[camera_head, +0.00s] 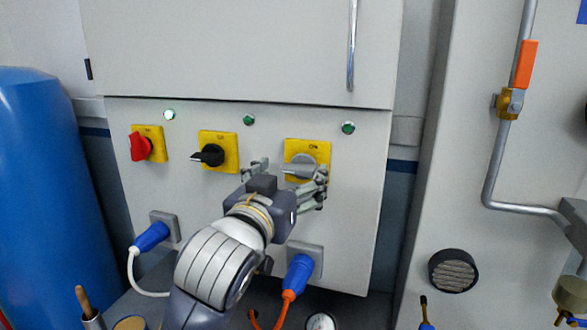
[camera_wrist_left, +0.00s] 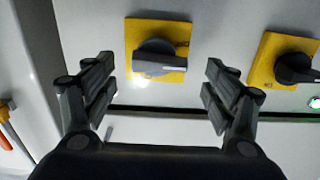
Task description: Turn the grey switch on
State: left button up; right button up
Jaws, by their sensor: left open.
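The grey switch (camera_head: 300,166) is a rotary knob on a yellow plate at the right of a row of three on a light grey cabinet. Its handle lies roughly sideways. In the left wrist view the grey switch (camera_wrist_left: 160,58) sits ahead, between the two fingers in the picture. My left gripper (camera_head: 290,172) is open, its fingers on either side of the knob and close to the panel. In the left wrist view my left gripper (camera_wrist_left: 162,82) shows nothing between its fingertips. Whether it touches the knob cannot be told. My right gripper is not in view.
A black switch (camera_head: 209,155) and a red switch (camera_head: 141,146) sit to the left on yellow plates. The lamp (camera_head: 169,115) above the red one is lit. Blue plugs (camera_head: 298,275) with cables stick out below. A blue cylinder (camera_head: 45,200) stands at left.

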pick_arm(q)
jog(key=shift+x, duration=0.9)
jog(key=shift+c, duration=0.3)
jog(key=c, duration=1)
